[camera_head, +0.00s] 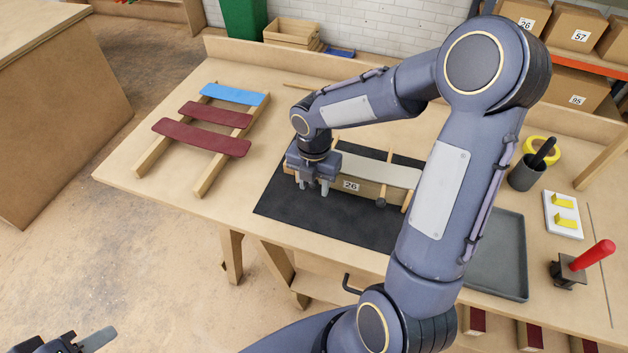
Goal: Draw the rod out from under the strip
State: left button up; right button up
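A pale, gently curved strip (385,170) lies over a wooden form marked 26 (370,190) on the black mat (285,205). Light wooden sticks cross at the form, one showing near the right end (408,199); I cannot tell which is the rod. My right gripper (312,187) points down at the left end of the form, its two fingers apart. It hides that end of the strip, and nothing clearly shows between the fingers. My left gripper (92,342) is at the bottom left corner, away from the table and partly cut off.
A rack (207,175) with two dark red strips and a blue strip stands on the left. A grey tray (497,255), a dark cup (524,174), yellow tape (543,147) and a red-handled tool (585,262) are on the right. My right arm hides part of the mat.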

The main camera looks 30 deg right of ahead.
jog(key=c, duration=0.7)
jog(key=shift+c, duration=0.2)
jog(key=shift+s+a, duration=0.9)
jog(key=shift+a, duration=0.3)
jog(key=shift+a, duration=0.1)
jog(key=shift+s+a+b, duration=0.45)
jog(key=shift+s+a, duration=0.5)
jog(key=shift+a, duration=0.15)
jog(key=shift+s+a, duration=0.9)
jog(key=shift+a, duration=0.3)
